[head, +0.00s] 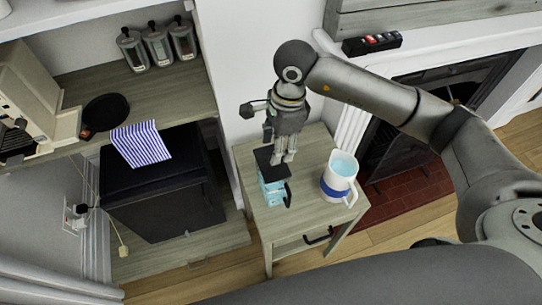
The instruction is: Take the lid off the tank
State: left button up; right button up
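A small light-blue tank (272,190) stands on the small wooden side table (302,213), with a dark handle on its right side. A flat black lid (267,161) is at its top; I cannot tell whether it is seated or slightly raised. My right gripper (283,158) reaches down from above, with its fingertips at the lid's right side. The fingers look close together, but whether they grip the lid is unclear. My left gripper is not in view.
A white jug (340,175) with a blue band and blue liquid stands right of the tank. A wall is behind the table, and a fireplace (400,140) is at the right. A shelf with several canisters (158,45), a dark pan (106,111) and a striped cloth (141,144) is left.

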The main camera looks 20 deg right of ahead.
aim_at(270, 173)
jog(key=shift+a+f, duration=0.15)
jog(key=shift+f, duration=0.8)
jog(key=shift+w+f+p, duration=0.1)
jog(key=shift+f+p, duration=0.2)
jog(key=f, duration=0.1)
jog(key=f+p, duration=0.2)
jog(key=f, duration=0.1)
jog(key=shift+w+a, duration=0.2)
jog(key=shift+w, duration=0.1)
jog(key=shift+f, duration=0.5)
jog(key=shift+w, duration=0.1)
jog(key=c, duration=0.5)
grip_shut()
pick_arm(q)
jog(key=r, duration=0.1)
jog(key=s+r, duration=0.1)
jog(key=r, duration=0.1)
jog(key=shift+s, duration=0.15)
